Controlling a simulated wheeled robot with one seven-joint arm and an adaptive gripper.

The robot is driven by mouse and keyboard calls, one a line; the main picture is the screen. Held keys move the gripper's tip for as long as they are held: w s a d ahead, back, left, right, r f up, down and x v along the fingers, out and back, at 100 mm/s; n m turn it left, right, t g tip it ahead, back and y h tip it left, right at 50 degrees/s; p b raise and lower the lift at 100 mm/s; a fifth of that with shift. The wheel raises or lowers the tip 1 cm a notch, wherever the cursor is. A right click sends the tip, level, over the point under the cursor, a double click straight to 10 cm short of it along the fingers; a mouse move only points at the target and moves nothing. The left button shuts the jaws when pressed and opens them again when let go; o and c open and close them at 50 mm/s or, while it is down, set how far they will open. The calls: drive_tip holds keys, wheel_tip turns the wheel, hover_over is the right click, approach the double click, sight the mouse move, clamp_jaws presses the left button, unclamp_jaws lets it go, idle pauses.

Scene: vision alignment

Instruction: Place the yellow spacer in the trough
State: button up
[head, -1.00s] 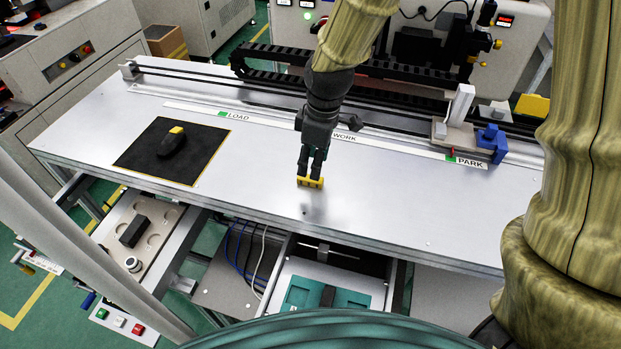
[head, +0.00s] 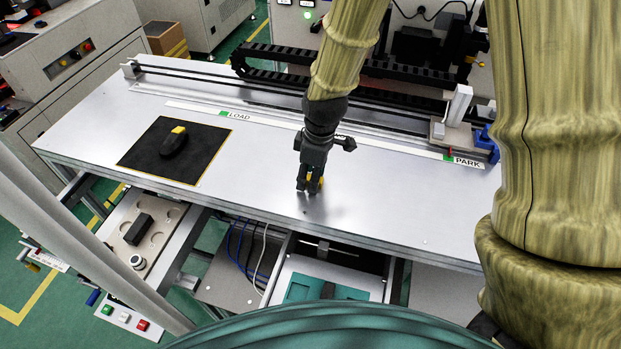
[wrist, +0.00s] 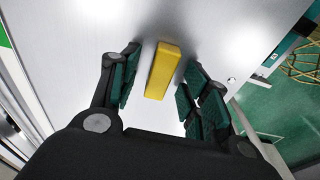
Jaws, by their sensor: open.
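The yellow spacer (wrist: 163,70) is a plain rectangular bar. In the wrist view it lies on the grey tabletop between my two finger pads, with a gap on each side. In the head view the spacer (head: 319,179) is mostly hidden behind my fingers. My gripper (head: 310,187) is open, points down and straddles the spacer low over the table; it also shows in the wrist view (wrist: 160,85). A teal block (head: 302,287) with a dark groove sits in the open drawer below the table front; I cannot tell whether this is the trough.
A black mat (head: 140,160) at left carries a dark object with a yellow top (head: 174,140). A rail (head: 220,83) runs along the back, with a carriage (head: 457,132) and blue block (head: 488,143) at right. Another open drawer (head: 170,212) is at lower left. The tabletop around my gripper is clear.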

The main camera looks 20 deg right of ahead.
drive_tip(key=c, duration=1)
drive_tip(key=shift+r, duration=0.1)
